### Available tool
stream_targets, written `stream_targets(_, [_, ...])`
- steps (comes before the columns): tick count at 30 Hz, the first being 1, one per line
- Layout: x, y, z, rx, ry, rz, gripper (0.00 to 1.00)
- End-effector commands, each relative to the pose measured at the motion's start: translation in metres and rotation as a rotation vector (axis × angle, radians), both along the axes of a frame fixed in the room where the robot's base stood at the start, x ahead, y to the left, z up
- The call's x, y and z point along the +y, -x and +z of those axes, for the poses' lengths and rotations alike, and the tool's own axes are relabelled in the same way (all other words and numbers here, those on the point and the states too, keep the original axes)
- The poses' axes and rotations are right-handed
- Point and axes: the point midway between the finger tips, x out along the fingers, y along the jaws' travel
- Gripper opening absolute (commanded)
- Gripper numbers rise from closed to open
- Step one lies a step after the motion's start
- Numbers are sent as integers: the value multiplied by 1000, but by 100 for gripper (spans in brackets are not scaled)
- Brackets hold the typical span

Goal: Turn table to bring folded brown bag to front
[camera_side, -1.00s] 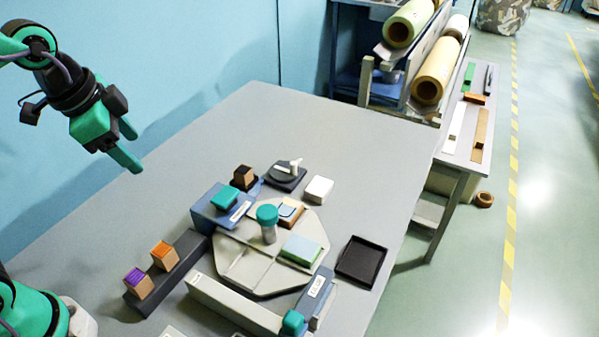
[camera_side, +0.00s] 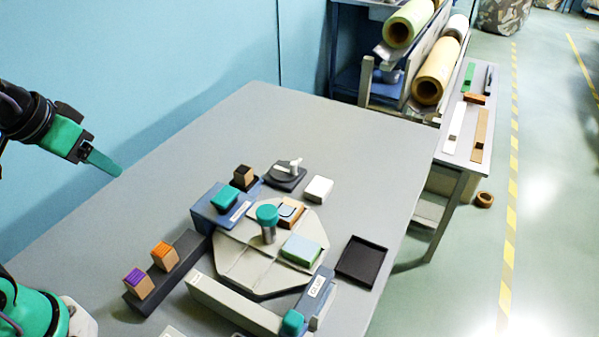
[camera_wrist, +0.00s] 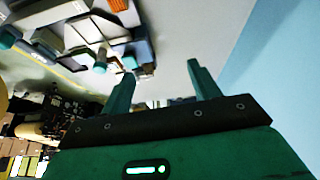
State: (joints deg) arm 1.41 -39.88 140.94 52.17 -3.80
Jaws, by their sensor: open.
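The turntable (camera_side: 241,265) is a pale eight-sided plate with raised dividers on the grey table. A post with a teal knob (camera_side: 267,214) stands upright on it. A small brown item with a light blue-grey top (camera_side: 290,211) lies in its back section; I cannot tell for sure that it is the folded bag. A green and light blue block (camera_side: 301,249) lies in its right section. My gripper (camera_side: 104,164) is in the air at the left, well away from the turntable. It is open and empty; both fingers show apart in the wrist view (camera_wrist: 160,72).
A blue box with a teal top (camera_side: 223,204) adjoins the turntable's back left. A dark rail (camera_side: 187,258) carries purple-topped and orange-topped blocks. A long pale bar (camera_side: 232,304) lies in front, with a blue labelled holder (camera_side: 315,292) and black tray (camera_side: 361,260) right. The table's back is clear.

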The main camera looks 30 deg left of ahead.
Motion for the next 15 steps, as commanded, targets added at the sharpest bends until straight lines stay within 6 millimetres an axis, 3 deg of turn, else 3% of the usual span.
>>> stream_targets(15, [-55,-72,7,183,140,227,61])
